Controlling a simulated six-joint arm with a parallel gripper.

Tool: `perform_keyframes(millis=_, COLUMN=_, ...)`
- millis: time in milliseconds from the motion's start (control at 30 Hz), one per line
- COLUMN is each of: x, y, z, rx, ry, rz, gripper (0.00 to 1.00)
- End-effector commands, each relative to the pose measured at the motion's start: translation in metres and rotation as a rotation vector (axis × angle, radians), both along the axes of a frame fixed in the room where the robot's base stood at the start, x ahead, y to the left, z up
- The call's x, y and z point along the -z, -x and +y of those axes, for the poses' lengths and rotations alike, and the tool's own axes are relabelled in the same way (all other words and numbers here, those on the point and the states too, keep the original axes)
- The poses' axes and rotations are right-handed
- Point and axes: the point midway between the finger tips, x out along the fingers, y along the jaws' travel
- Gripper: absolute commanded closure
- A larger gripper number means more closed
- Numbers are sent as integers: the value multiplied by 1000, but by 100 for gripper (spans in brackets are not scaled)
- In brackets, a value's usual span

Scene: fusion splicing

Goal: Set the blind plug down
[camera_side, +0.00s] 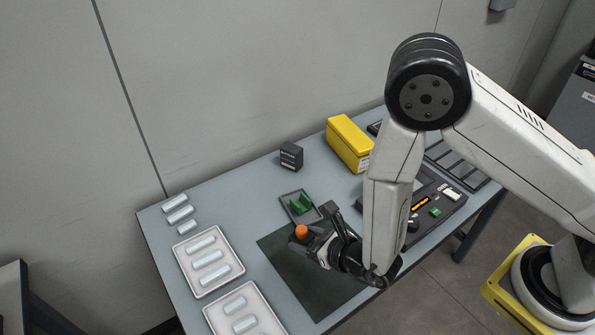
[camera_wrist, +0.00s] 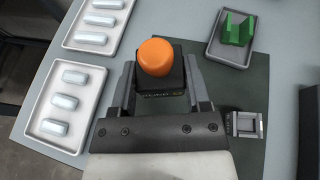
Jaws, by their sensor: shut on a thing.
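The blind plug, a black block with a rounded orange top, is in my gripper; its orange top shows in the wrist view (camera_wrist: 157,57) and the side view (camera_side: 301,231). My gripper (camera_wrist: 158,80) is shut on the black body, one finger on each side; it also shows in the side view (camera_side: 309,242). The plug's underside is hidden, so I cannot tell whether it touches the dark mat (camera_side: 300,283) below.
A green V-shaped holder (camera_side: 301,204) sits in a small grey tray (camera_side: 288,201) beyond my gripper. White trays (camera_side: 186,262) of silvery pieces lie left. A black box (camera_side: 291,155) and a yellow case (camera_side: 347,143) stand behind. A small metal square (camera_wrist: 245,124) is right of my gripper.

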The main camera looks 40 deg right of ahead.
Motion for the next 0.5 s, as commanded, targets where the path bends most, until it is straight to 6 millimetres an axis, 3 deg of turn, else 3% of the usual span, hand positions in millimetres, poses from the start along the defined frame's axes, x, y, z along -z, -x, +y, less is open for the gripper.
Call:
perform_keyframes(millis=100, x=5, y=25, z=2, rx=-62, ry=-7, rz=10, gripper=99)
perform_keyframes(millis=200, x=6, y=36, z=2, rx=-90, ry=-16, rz=13, gripper=99)
perform_keyframes(millis=500, x=9, y=42, z=3, rx=-106, ry=-20, rz=16, gripper=99)
